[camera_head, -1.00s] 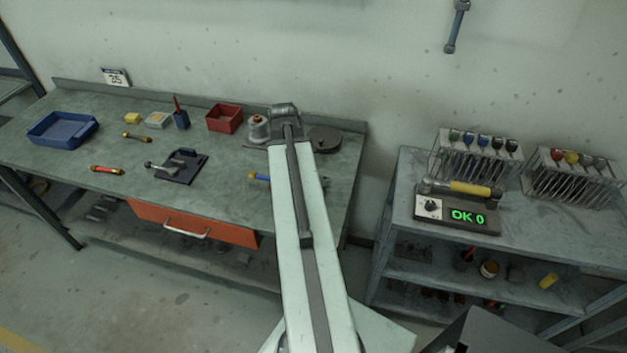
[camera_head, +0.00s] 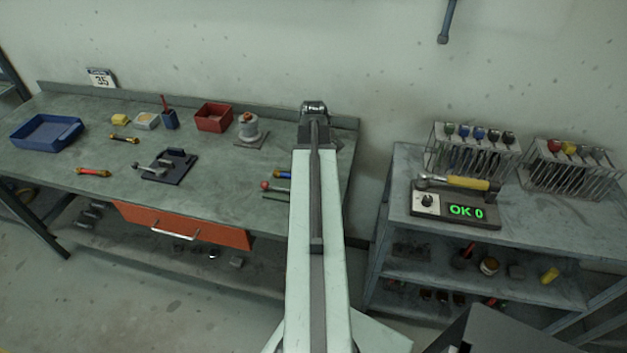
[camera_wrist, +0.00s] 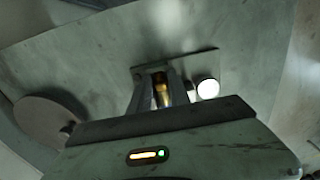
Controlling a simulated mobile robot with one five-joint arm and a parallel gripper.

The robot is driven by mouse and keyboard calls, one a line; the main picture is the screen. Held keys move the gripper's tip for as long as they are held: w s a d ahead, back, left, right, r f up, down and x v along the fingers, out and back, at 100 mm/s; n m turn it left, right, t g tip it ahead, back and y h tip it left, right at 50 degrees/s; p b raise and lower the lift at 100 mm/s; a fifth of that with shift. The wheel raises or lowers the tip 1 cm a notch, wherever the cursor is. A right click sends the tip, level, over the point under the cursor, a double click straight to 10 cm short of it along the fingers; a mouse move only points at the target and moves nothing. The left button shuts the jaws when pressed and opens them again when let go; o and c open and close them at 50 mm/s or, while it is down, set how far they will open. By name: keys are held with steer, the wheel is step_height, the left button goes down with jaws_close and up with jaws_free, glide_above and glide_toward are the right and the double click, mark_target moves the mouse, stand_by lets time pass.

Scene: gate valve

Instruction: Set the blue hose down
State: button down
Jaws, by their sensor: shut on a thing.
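The blue hose (camera_head: 284,175) shows in the head view as a short blue piece with a yellow-brass end, sticking out left of my arm. The rest of it is hidden behind the arm. In the wrist view my gripper (camera_wrist: 162,91) is shut on a brass-coloured part, which fits the hose's end fitting. My gripper's fingers are hidden in the head view.
A grey fixture with a reddish top (camera_head: 249,128) stands on the bench behind the hose. A red-ended rod (camera_head: 266,185) lies near the front right. Bare bench lies between.

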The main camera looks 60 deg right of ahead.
steer(key=shift+f, duration=0.15)
steer(key=c, duration=1.2)
jaws_free()
step_height(320, 180, up, 13)
steer(key=p, duration=1.2)
steer(key=shift+f, duration=0.2)
